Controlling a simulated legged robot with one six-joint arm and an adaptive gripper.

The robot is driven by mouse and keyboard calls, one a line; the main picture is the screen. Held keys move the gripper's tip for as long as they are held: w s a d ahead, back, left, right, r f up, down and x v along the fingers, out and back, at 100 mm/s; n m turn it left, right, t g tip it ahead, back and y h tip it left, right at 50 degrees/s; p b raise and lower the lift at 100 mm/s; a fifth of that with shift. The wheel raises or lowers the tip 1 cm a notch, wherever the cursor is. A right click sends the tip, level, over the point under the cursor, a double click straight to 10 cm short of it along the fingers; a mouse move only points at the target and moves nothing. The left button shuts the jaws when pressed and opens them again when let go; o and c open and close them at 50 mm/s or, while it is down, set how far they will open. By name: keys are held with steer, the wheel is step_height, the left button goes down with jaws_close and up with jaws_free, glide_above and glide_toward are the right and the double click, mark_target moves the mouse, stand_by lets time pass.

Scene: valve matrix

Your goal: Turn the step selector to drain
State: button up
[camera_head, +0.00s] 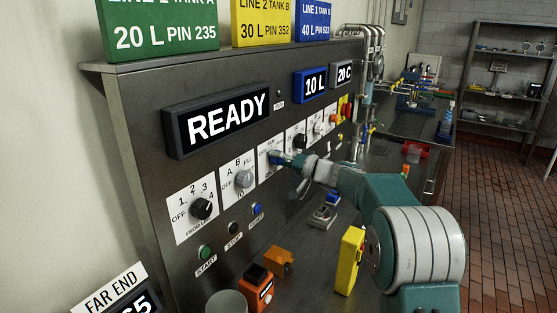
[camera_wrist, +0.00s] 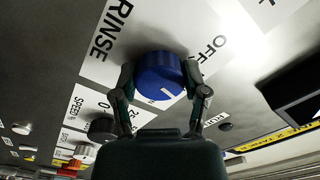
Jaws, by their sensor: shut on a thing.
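The step selector is a blue round knob (camera_wrist: 158,76) on a white label plate (camera_wrist: 125,28) in the wrist view. RINSE reads at its left and OFF at its right; other lettering below is mostly hidden, and I cannot read DRAIN. A short white mark shows on the knob's face, toward its lower right in the picture. My gripper (camera_wrist: 163,88) has one finger on each side of the knob, shut on it. In the head view my gripper (camera_head: 284,159) reaches the panel at this plate and largely covers the knob.
The panel (camera_head: 150,110) has a READY display (camera_head: 228,116) above. A black FROM selector (camera_head: 202,209) and a grey TO selector (camera_head: 243,179) are to the left. START (camera_head: 204,252), STOP (camera_head: 233,228) and blue RESET (camera_head: 256,209) buttons are below. A yellow block (camera_head: 349,260) stands below my arm.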

steer(key=m, duration=0.4)
steer(key=shift+w+d+m, duration=0.1)
steer(key=shift+m, duration=0.2)
steer(key=shift+f+m, duration=0.1)
steer(key=shift+m, duration=1.4)
steer(key=o, duration=1.1)
steer(key=shift+w+f, duration=0.1)
steer(key=shift+o, duration=0.2)
